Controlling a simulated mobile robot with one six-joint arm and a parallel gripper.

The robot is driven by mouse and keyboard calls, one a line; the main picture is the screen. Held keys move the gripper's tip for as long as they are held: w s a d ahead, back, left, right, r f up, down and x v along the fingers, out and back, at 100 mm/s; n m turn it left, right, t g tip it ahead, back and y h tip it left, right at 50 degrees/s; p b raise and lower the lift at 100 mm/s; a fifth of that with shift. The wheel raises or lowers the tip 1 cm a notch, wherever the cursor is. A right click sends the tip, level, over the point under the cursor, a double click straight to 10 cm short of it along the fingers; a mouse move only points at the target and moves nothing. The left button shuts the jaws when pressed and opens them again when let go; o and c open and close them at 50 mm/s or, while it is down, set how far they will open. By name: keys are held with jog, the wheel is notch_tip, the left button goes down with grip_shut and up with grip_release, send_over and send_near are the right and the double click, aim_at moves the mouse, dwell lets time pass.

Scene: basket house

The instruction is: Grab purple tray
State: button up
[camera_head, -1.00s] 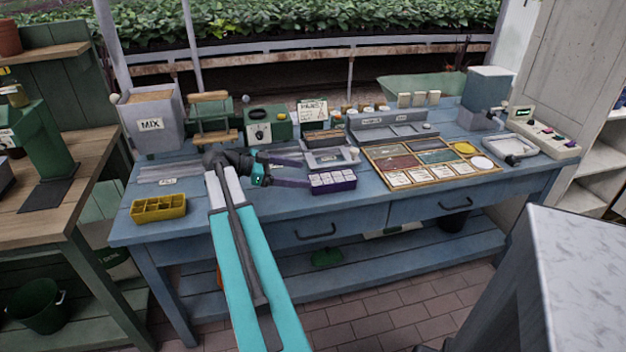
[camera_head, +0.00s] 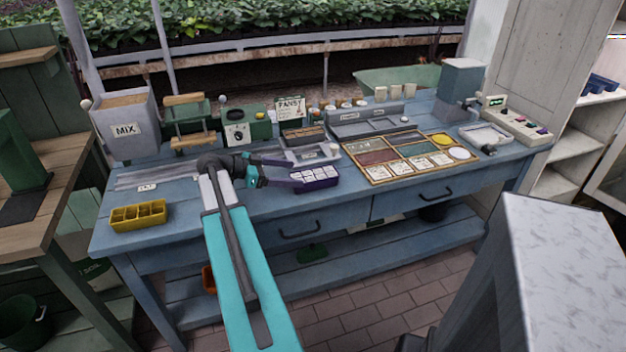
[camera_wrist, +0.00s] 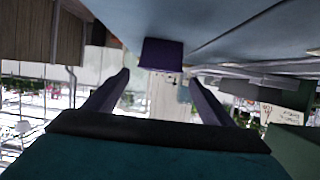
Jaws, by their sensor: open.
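The purple tray (camera_head: 318,184) sits upright on the blue workbench (camera_head: 235,208), near its front edge, with several white labelled cells in it. My gripper (camera_head: 297,173) reaches in from the left with its jaws apart, at the tray's left end. In the head view the nearer finger overlaps the tray's left end; I cannot tell if it touches. In the wrist view the purple tray (camera_wrist: 161,54) shows end-on ahead, between the two open fingers of my gripper (camera_wrist: 158,80). Nothing is held.
A yellow divided tray (camera_head: 139,216) stands at the bench's left front. A grey tray (camera_head: 312,155) is close behind the purple one. A wooden-framed board (camera_head: 378,182) with cards lies to its right. A grey-topped block (camera_head: 560,250) stands at the right front.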

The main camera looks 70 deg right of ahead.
aim_at(311, 175)
jog(key=shift+x, duration=1.85)
jog(key=shift+s, duration=0.1)
jog(key=shift+s+d+f+p, duration=0.1)
jog(key=shift+s+d+p, duration=0.25)
jog(key=shift+s+p, duration=0.2)
jog(key=shift+p+x, duration=0.5)
jog(key=shift+x, duration=1.45)
jog(key=shift+f, duration=0.1)
jog(key=c, duration=1.3)
